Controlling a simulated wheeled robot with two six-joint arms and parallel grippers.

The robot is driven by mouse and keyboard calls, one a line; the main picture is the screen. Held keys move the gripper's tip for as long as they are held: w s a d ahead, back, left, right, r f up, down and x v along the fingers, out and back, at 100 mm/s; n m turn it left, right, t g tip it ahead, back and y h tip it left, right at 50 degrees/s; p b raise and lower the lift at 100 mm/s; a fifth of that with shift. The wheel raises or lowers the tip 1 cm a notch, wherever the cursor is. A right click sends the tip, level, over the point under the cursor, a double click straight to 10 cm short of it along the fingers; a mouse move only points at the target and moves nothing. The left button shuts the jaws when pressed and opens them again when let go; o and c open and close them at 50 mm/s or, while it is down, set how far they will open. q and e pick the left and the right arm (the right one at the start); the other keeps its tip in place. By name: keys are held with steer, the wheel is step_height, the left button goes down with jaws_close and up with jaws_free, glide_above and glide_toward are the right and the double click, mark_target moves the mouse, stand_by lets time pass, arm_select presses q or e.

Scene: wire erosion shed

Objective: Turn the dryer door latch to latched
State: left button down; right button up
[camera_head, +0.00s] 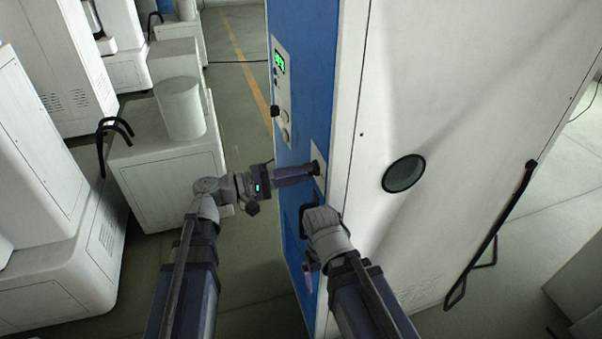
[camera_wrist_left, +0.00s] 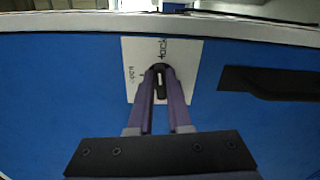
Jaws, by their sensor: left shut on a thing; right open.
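The dryer door latch (camera_wrist_left: 160,84) is a small dark knob on a white label plate (camera_wrist_left: 190,66) on the blue door face. The plate carries a lettered mark above the knob and another at its left; the knob stands about upright in the left wrist view, in line with the upper mark. My left gripper (camera_head: 313,170) is shut on the latch, with its purple fingers on either side. In the head view the fingertips hide most of the latch. My right gripper (camera_head: 308,284) is open and empty, low beside the blue face; it is partly hidden by its own wrist.
A black door handle (camera_wrist_left: 268,83) stands beside the plate. A control panel with a green display (camera_head: 279,61) is farther up the blue face. The cabinet's white side (camera_head: 450,100) has a round port (camera_head: 403,174). Grey machines and a white cylinder (camera_head: 181,108) stand left, across open floor.

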arm_select(q)
steer(key=shift+f+m, duration=0.15)
steer(key=shift+m, duration=0.75)
steer(key=c, duration=0.8)
jaws_free()
steer(key=shift+c, duration=0.2)
steer(key=v, duration=0.8)
steer(key=shift+d, duration=0.1)
